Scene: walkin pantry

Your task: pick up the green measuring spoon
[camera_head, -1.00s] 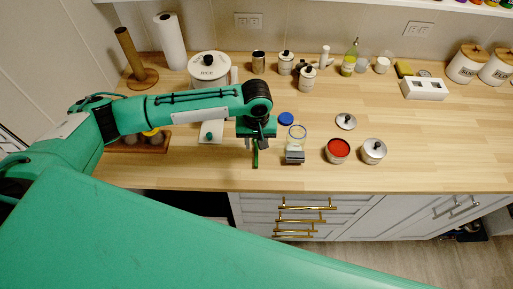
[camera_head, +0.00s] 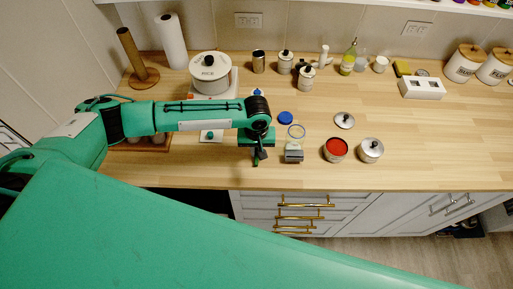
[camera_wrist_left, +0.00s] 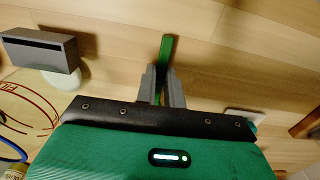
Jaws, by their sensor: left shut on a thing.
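The green measuring spoon (camera_wrist_left: 166,52) shows in the left wrist view as a green strip sticking out between the grey fingers. My left gripper (camera_wrist_left: 163,86) is shut on it. In the head view the left gripper (camera_head: 257,158) points down over the wooden counter near its front edge, and only a small green bit of the spoon shows below it. The rest of the spoon is hidden by the fingers. I cannot tell whether it touches the counter. My right gripper is not in view.
Just right of the gripper stand a grey block (camera_head: 294,156) and a clear jar (camera_head: 296,133). A blue lid (camera_head: 285,118) lies behind. A red-filled canister (camera_head: 336,150) and a lidded canister (camera_head: 370,151) stand further right. The right front of the counter (camera_head: 450,150) is clear.

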